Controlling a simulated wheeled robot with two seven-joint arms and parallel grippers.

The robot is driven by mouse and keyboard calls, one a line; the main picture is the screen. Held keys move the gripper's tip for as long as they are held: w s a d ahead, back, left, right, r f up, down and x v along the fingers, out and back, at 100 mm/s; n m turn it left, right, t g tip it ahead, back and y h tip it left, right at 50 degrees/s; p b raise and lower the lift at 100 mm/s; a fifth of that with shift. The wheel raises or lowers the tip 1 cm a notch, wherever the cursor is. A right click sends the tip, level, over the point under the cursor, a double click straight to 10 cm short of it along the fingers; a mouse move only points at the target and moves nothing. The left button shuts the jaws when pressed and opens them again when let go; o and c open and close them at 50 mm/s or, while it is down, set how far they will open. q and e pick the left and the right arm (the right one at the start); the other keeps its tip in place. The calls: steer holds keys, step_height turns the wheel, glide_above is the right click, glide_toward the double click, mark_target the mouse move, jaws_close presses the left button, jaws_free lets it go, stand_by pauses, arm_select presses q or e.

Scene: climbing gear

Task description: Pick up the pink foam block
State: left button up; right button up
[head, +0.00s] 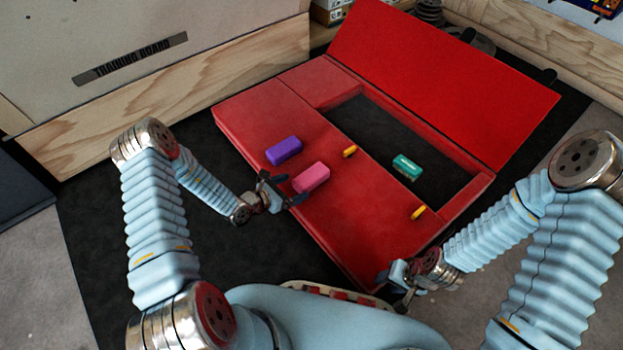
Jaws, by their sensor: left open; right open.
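The pink foam block (311,177) lies on the red padded top of a large red case, left of the middle of the head view. My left gripper (284,189) is open, its fingers just to the left of the pink block. A small gap seems to separate them, though I cannot tell whether they touch. My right gripper (395,287) is open and empty near the front edge of the red case, well away from the block.
A purple block (283,151) lies just behind the pink one. The red case (345,225) has a dark recess holding a teal block (407,167). Two small yellow pieces (349,151) (418,213) sit by the recess. A raised red lid (440,75) stands behind.

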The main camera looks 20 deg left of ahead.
mark_target(297, 185)
arm_select(q)
steer(key=b+x, duration=0.1)
steer(key=x, duration=0.4)
steer(key=shift+d+r, duration=0.1)
steer(key=shift+r, duration=0.1)
steer(key=c, duration=1)
steer(key=shift+c, duration=0.2)
